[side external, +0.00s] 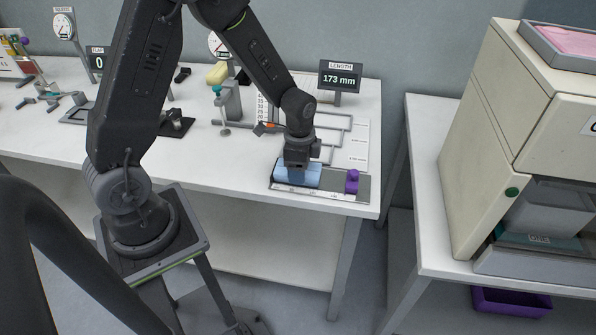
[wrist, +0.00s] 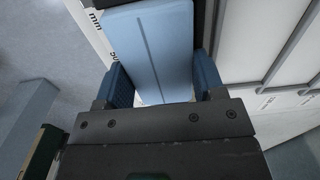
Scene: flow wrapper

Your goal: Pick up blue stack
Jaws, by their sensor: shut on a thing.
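The blue stack (side external: 313,176) is a light blue block on the dark measuring fixture (side external: 362,187) near the front right of the white table. My gripper (side external: 298,172) is above it, pointing down, with its jaws around it. In the wrist view the blue stack (wrist: 152,50) lies between the two blue fingers of my gripper (wrist: 160,88), which are shut on its sides. A thin line runs along its top. I cannot tell whether it is clear of the fixture.
A purple stop block (side external: 352,181) stands on the fixture to the right of the stack. A length display (side external: 340,77) reading 173 mm stands behind. Grey rails (side external: 335,122) lie on the table behind my gripper. A beige machine (side external: 480,130) stands to the right, across a gap.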

